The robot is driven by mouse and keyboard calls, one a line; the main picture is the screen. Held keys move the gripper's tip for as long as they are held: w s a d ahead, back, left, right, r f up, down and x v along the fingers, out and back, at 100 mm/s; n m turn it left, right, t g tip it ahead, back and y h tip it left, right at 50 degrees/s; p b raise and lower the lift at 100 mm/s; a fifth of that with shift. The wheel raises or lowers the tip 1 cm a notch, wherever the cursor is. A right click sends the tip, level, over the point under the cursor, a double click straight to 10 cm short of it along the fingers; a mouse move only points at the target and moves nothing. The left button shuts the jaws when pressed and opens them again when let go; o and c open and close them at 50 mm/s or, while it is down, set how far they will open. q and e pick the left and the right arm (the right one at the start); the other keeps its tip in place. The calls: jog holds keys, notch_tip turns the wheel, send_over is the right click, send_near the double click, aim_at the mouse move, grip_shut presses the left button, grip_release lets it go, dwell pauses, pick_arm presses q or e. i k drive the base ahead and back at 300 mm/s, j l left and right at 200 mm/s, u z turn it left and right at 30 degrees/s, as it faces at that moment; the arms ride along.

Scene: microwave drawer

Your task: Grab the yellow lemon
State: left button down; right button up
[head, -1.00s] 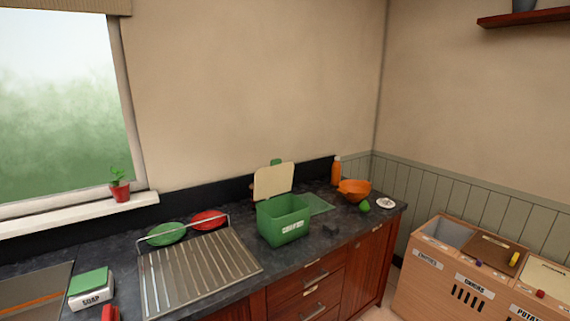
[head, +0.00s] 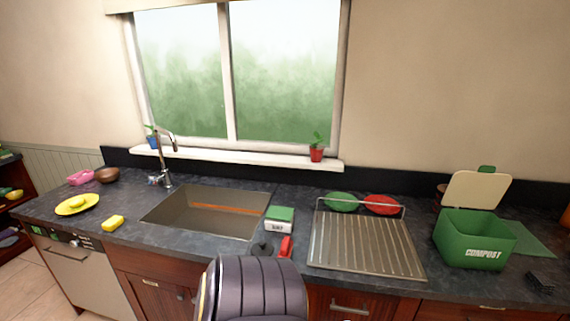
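I cannot make out the lemon for certain. A small yellow thing (head: 79,201) lies on a yellow plate (head: 65,210) at the left end of the counter, too small to identify. A yellow block (head: 113,222), like a sponge, lies on the counter right of the plate. Another small yellow thing (head: 14,194) sits on a shelf at the far left edge, also too small to tell. Neither of my grippers shows in the head view.
The sink (head: 208,212) with its tap (head: 162,155) is left of centre. Right of it are a soap box (head: 278,226), a drying rack (head: 365,245) and an open green compost bin (head: 462,243). A dark ribbed shape, unclear to me, covers the bottom middle.

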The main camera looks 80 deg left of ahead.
aim_at(76, 202)
jog(key=u, duration=4.1)
